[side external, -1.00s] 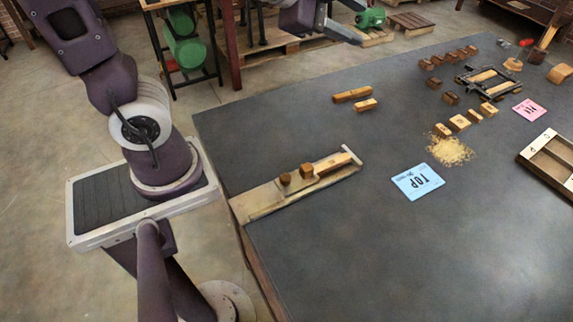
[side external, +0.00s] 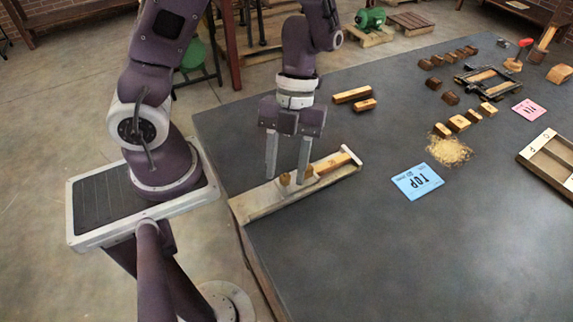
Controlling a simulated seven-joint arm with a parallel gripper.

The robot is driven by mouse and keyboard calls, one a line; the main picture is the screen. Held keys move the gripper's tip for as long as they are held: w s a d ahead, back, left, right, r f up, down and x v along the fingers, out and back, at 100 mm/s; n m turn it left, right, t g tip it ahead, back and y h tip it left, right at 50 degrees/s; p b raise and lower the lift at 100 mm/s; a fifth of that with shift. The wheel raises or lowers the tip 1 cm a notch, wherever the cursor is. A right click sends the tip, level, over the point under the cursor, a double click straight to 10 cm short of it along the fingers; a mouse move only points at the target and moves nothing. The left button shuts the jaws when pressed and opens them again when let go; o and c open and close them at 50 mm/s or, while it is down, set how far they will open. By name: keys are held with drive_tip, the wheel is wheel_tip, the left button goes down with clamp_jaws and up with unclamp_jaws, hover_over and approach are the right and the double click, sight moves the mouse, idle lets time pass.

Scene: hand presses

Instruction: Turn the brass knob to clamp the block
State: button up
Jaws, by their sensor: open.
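A long pale wooden fixture (side external: 258,206) lies at the table's left edge. A small rounded brown piece (side external: 285,180), likely the brass knob, stands on it; its metal cannot be made out. A brown squarish piece (side external: 309,172) is just right of it, partly hidden by a finger. A pale lettered wooden block (side external: 334,162) lies farther right on the fixture, near its end stop. My gripper (side external: 286,178) is open and points down over the fixture, one finger left of the rounded piece and one right of it. Whether either finger touches anything is unclear.
Two wooden bars (side external: 352,95) lie behind the fixture. A blue card (side external: 417,181) and a sawdust pile (side external: 449,150) are to the right, with several small blocks (side external: 459,123) beyond. A wooden frame (side external: 550,158) is at the right edge. The front tabletop is clear.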

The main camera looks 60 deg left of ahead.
clamp_jaws()
drive_tip(key=shift+m, duration=0.3)
drive_tip(key=m, duration=0.2)
drive_tip(key=m+y, duration=0.1)
drive_tip(key=m, duration=0.1)
drive_tip(key=shift+w+d+g+y, duration=0.1)
drive_tip(key=shift+d+g+y, duration=0.05)
drive_tip(key=shift+g+y, duration=0.2)
drive_tip(key=m+y, duration=0.1)
drive_tip(key=m, duration=0.3)
drive_tip(key=shift+d+g+y, duration=0.2)
drive_tip(key=shift+g+y, duration=0.15)
drive_tip(key=m+y, duration=0.1)
drive_tip(key=m, duration=0.4)
drive_tip(key=shift+d+y, duration=0.15)
drive_tip(key=shift+y, duration=0.25)
drive_tip(key=shift+d+m+t+y, duration=0.1)
drive_tip(key=shift+m+t+y, duration=0.25)
drive_tip(key=shift+m, duration=0.7)
drive_tip(key=shift+d+m+t+y, duration=0.1)
drive_tip(key=shift+m+t+y, duration=0.2)
drive_tip(key=shift+m, duration=0.75)
